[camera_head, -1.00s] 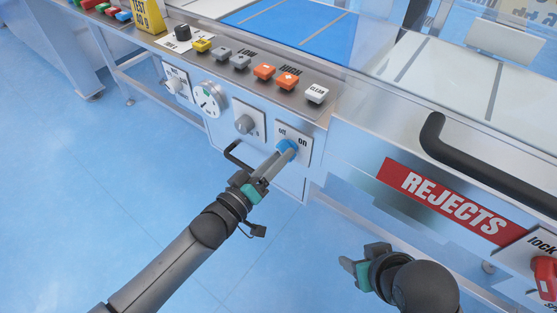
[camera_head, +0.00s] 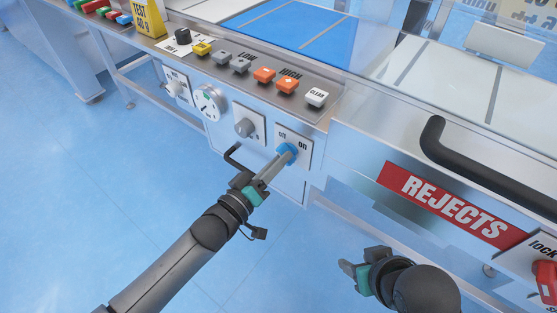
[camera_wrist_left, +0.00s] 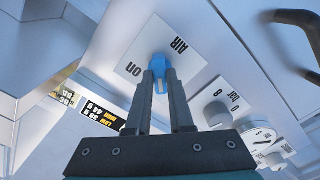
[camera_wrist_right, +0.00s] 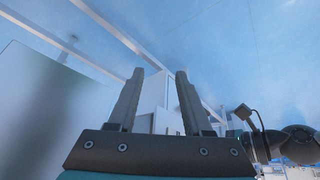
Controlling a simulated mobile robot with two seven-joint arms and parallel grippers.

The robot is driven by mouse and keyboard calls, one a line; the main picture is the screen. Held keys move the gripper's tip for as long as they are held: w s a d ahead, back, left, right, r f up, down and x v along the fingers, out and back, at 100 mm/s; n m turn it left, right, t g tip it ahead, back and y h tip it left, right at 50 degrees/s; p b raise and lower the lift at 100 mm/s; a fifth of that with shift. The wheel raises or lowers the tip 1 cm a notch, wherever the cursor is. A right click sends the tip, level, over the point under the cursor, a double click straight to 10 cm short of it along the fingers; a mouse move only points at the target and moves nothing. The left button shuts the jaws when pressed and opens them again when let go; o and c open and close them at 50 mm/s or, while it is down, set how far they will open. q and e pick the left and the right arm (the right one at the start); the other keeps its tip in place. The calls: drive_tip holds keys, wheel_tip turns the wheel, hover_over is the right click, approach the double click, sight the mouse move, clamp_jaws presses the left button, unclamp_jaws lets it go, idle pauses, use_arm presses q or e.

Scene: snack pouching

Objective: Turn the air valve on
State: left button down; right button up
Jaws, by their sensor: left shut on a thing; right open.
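The air valve (camera_head: 288,151) is a blue knob on a white plate marked "on" on the machine's front panel. My left gripper (camera_head: 281,160) is shut on the blue knob. In the left wrist view the knob (camera_wrist_left: 160,64) sits between the fingertips, with "AIR" and "on" printed on the plate (camera_wrist_left: 140,50). The fingers hide part of the knob. My right gripper (camera_head: 345,267) is open and empty, low in front of the machine, below the "REJECTS" label. In the right wrist view its fingers (camera_wrist_right: 158,76) stand apart with nothing between them.
A grey knob (camera_head: 245,127) and a round gauge (camera_head: 208,102) are left of the valve. Several buttons (camera_head: 264,75) line the panel above. A black handle (camera_head: 440,135), the red "REJECTS" label (camera_head: 450,206) and a red lock switch (camera_head: 546,280) are to the right. Open floor lies below left.

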use_arm(q)
drive_tip(key=m+p, duration=0.5)
drive_tip(key=m, duration=1.3)
use_arm(e)
wheel_tip(320, 180, down, 10)
drive_tip(key=s+g, duration=0.2)
drive_tip(key=shift+d, duration=0.45)
drive_tip(key=shift+s+f, duration=0.1)
drive_tip(key=shift+s, duration=0.05)
